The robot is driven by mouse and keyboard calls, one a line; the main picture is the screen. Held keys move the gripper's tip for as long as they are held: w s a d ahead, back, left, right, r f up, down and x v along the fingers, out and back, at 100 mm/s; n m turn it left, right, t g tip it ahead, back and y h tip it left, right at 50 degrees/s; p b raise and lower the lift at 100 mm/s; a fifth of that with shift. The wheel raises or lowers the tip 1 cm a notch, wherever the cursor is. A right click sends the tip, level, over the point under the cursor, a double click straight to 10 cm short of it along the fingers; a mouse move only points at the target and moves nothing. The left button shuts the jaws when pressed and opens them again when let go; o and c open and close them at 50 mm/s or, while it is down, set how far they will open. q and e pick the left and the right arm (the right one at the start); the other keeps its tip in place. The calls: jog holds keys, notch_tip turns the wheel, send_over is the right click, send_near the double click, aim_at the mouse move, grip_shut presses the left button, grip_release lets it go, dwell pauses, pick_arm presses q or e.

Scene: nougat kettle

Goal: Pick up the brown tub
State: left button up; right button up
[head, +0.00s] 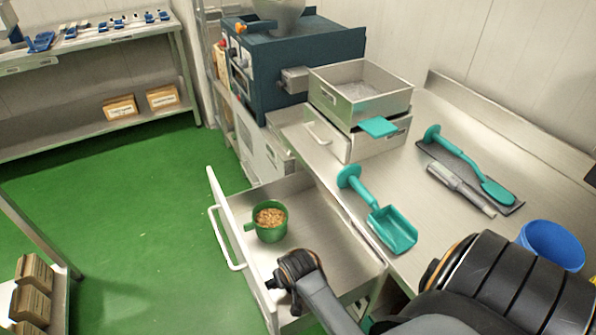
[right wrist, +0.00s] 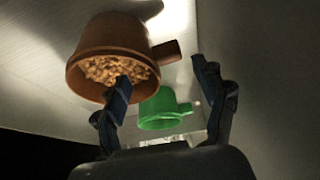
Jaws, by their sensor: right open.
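The brown tub (right wrist: 112,38) fills the upper left of the right wrist view, with tan nut-like pieces inside and a stubby handle pointing right. My right gripper (right wrist: 163,78) is open. Its left finger overlaps the tub's mouth in the picture and its right finger is to the right of the handle; I cannot tell whether either touches. In the head view my right gripper (head: 285,276) is low over the open drawer and mostly hides the brown tub. My left gripper is not in view.
A green tub (head: 270,236) of similar pieces stands beside the gripper in the open drawer (head: 318,212). The drawer's front panel and white handle are at left. A teal scoop (head: 393,229), metal trays (head: 360,92) and a blue container (head: 551,245) are on the counter.

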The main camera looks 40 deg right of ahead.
jog(key=shift+a+b+x, duration=0.15)
jog(key=shift+x, duration=1.35)
jog(key=shift+a+b+x, duration=0.15)
jog(key=shift+x, duration=1.35)
jog(key=shift+w, duration=0.15)
jog(key=shift+r, duration=0.1)
grip_shut()
